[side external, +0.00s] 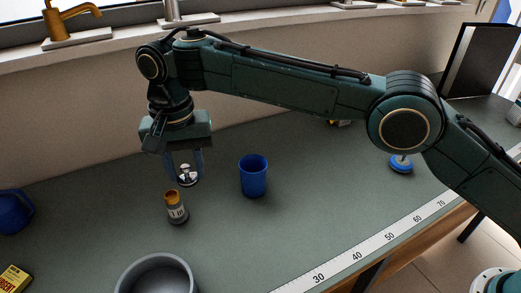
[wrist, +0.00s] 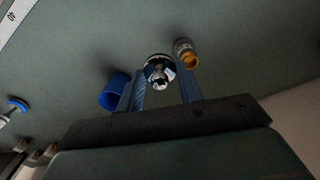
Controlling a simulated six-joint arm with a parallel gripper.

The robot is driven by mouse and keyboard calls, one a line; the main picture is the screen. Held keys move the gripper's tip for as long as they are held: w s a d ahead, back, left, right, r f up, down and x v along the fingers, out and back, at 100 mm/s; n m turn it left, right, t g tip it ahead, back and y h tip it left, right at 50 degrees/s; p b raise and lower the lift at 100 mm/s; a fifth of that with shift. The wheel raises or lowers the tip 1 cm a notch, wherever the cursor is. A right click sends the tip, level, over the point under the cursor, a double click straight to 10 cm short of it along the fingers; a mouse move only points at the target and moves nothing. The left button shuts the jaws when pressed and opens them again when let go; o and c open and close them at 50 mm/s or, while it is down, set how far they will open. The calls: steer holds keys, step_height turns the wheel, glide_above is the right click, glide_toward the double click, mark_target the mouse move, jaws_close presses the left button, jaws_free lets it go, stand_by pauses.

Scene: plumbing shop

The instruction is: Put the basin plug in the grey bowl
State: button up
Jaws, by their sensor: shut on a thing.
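The basin plug (side external: 187,176) is a small shiny chrome piece with a dark rim. My gripper (side external: 187,178) is shut on it, with a blue finger on either side; the wrist view also shows the plug (wrist: 160,71) between the fingers. I cannot tell exactly how far it is above the bench. The grey bowl (side external: 156,262) stands at the front of the bench, partly cut off by the bottom edge of the side view. The plug is beyond the bowl and apart from it. The bowl does not show in the wrist view.
A small jar with an orange cap (side external: 175,207) stands between the plug and the bowl. A blue cup (side external: 254,176) is to the right. A blue mug (side external: 14,211) and a yellow box (side external: 15,279) are at left. A measuring strip (side external: 388,238) runs along the front edge.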

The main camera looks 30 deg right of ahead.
steer(key=s+a+f+n, duration=0.1)
steer(key=s+a+n, duration=0.2)
steer(key=s+a, duration=0.9)
steer(key=shift+s, duration=0.4)
steer(key=shift+d+f, duration=0.1)
steer(key=shift+f, duration=0.1)
glide_toward(151, 284)
steer(key=shift+s+d+f, duration=0.3)
steer(key=shift+s+f, duration=0.6)
steer(key=shift+s, duration=0.05)
steer(key=shift+s+d+f, duration=0.3)
steer(key=shift+s+f, duration=0.55)
steer(key=shift+s, duration=0.1)
steer(key=o, duration=1.1)
steer(key=shift+c, duration=0.2)
steer(key=shift+r, duration=0.1)
